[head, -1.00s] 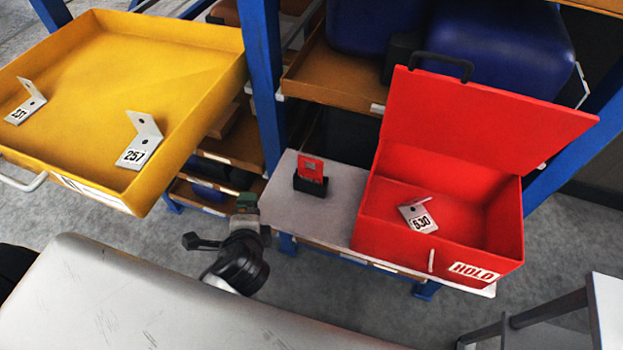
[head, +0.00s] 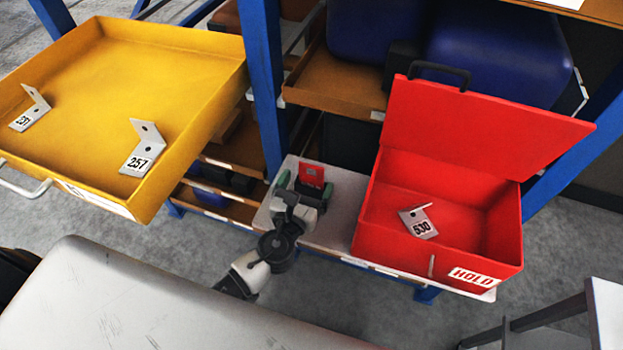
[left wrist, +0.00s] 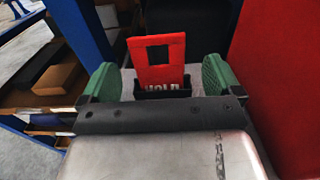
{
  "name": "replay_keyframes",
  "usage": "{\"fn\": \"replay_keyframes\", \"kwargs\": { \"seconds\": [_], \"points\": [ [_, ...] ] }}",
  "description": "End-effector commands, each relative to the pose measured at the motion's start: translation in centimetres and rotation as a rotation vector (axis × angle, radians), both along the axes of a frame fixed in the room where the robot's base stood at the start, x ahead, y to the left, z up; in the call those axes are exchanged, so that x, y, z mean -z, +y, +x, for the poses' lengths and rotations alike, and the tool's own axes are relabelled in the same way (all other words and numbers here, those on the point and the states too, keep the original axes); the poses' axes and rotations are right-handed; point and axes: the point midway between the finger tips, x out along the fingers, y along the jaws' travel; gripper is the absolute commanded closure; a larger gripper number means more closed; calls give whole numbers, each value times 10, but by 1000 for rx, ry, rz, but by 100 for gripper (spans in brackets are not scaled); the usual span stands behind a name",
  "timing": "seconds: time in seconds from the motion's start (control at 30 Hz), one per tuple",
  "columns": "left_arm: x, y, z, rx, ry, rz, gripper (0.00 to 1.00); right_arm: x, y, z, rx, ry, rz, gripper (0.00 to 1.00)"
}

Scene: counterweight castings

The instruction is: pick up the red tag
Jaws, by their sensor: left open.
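The red tag (head: 311,174) stands upright in a small black holder on the grey shelf board, left of the red box. In the left wrist view the left gripper (left wrist: 160,80) is open, with a gap between each pad and the tag. My right gripper is not in view.
The open red box (head: 390,238) marked HOLD stands just right of the holder, with a bracket (head: 418,221) numbered 530 inside. A yellow tray (head: 185,150) with two numbered brackets is at the left. A blue rack post (head: 262,90) rises behind the left gripper. A pale surface (head: 150,300) fills the front.

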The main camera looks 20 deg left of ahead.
Motion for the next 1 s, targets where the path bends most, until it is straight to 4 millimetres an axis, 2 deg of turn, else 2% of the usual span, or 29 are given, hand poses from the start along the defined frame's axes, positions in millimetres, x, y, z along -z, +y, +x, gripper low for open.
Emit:
{"fn": "replay_keyframes", "kwargs": {
  "seconds": [0.17, 0.43, 0.73, 1.0],
  "points": [
    [0, 0, 14, -1, 0, -1, 6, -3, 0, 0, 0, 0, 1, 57],
    [3, 0, 52, -1, 0, -2, 6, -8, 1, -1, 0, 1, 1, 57],
    [4, 0, 57, -1, 2, -4, 6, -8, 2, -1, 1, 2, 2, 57],
    [4, 0, 57, -1, 1, -4, 46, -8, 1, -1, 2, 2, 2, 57]
  ]
}}
